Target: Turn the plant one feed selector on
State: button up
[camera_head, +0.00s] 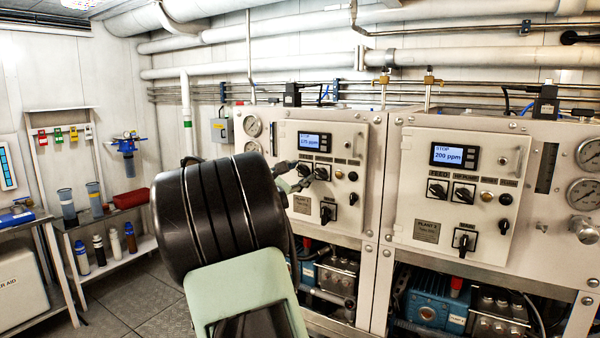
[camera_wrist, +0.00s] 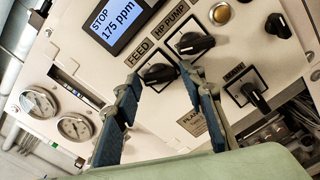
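The plant one panel (camera_head: 345,140) is a cream box whose screen (camera_wrist: 118,22) reads STOP 175 ppm. In the wrist view, the feed selector (camera_wrist: 157,75) is a black knob just below the FEED label (camera_wrist: 139,53). My gripper (camera_wrist: 160,75) is open, with one finger to each side of that knob. I cannot tell whether the fingers touch it. In the head view, my gripper (camera_head: 300,178) is in front of the panel and covers the feed selector's area. The HP pump selector (camera_wrist: 196,44) is close beside the right fingertip.
The main selector (camera_wrist: 255,96) is right of my fingers and also shows in the head view (camera_head: 327,213). Two gauges (camera_wrist: 56,115) are on the left. A similar second panel (camera_head: 460,190) reads 200 ppm. A shelf with bottles (camera_head: 110,245) stands at left.

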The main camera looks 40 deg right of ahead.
jog(key=shift+w+d, duration=0.15)
jog(key=shift+d, duration=0.25)
jog(key=shift+c, duration=0.4)
jog(key=c, duration=0.8)
